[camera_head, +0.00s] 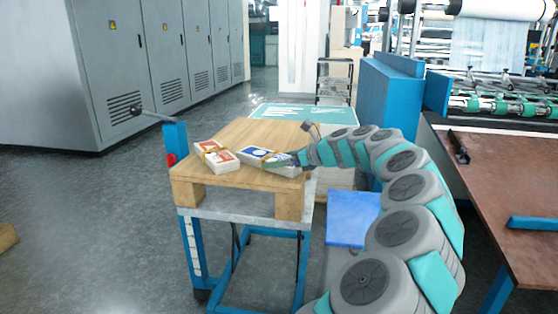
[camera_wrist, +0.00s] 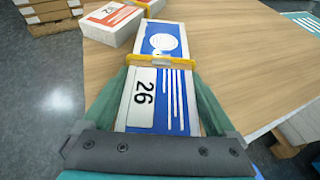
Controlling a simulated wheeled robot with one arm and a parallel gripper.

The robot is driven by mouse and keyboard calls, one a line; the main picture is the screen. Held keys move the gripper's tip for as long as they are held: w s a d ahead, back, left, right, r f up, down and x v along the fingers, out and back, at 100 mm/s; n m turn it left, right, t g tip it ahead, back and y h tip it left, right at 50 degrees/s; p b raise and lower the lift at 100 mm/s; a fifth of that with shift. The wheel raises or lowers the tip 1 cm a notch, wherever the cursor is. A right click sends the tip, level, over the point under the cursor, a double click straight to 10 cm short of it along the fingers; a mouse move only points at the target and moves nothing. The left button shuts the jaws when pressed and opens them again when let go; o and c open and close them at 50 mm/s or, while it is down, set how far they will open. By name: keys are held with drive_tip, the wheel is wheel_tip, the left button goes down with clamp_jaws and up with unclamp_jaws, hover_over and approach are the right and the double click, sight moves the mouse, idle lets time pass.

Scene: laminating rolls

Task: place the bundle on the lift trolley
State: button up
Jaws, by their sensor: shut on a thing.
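The lift trolley (camera_head: 240,214) has a blue frame and carries a wooden pallet-like top (camera_head: 240,134). A white bundle with a blue printed face and a yellow band (camera_head: 259,158) is at the right front of the wooden top. My gripper (camera_head: 290,160) is shut on its near end. In the wrist view the bundle (camera_wrist: 160,75) lies between the green fingers of my gripper (camera_wrist: 168,105), with "26" readable. Whether it rests fully on the wood cannot be told. A second white bundle with a red-orange face (camera_head: 215,156) lies just left of it, also in the wrist view (camera_wrist: 112,20).
Grey cabinets (camera_head: 150,60) line the left back. A machine with rollers (camera_head: 500,105) and a brown table (camera_head: 500,190) stand at the right. A blue panel (camera_head: 352,217) is right of the trolley. The back of the wooden top is bare.

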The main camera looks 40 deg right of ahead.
drive_tip(key=o, duration=1.4)
drive_tip(key=v, duration=1.2)
drive_tip(key=a+f+n+g+y, duration=0.1)
drive_tip(key=a+n+g+y, duration=0.15)
drive_tip(key=a+n, duration=0.85)
drive_tip(key=a+f+n+g+y, duration=0.1)
drive_tip(key=a+n+g, duration=0.25)
drive_tip(key=a, duration=1.55)
drive_tip(key=s+a+f+n+g+h, duration=0.2)
drive_tip(key=s+a+f+n+g, duration=0.25)
drive_tip(key=s+a+n, duration=0.4)
drive_tip(key=s+f+n+g+h, duration=0.1)
drive_tip(key=s+f+n, duration=0.2)
drive_tip(key=s, duration=0.4)
drive_tip(key=s+a+f+n+g+h, duration=0.1)
drive_tip(key=s+f+n+g+h, duration=0.1)
drive_tip(key=s+f, duration=0.4)
drive_tip(key=s+a+f+n+g+h, duration=0.1)
drive_tip(key=s+f+n, duration=0.3)
drive_tip(key=s, duration=0.4)
drive_tip(key=shift+s+f+n+h, duration=0.1)
drive_tip(key=shift+f+n+h, duration=0.3)
drive_tip(key=shift+f+h, duration=0.3)
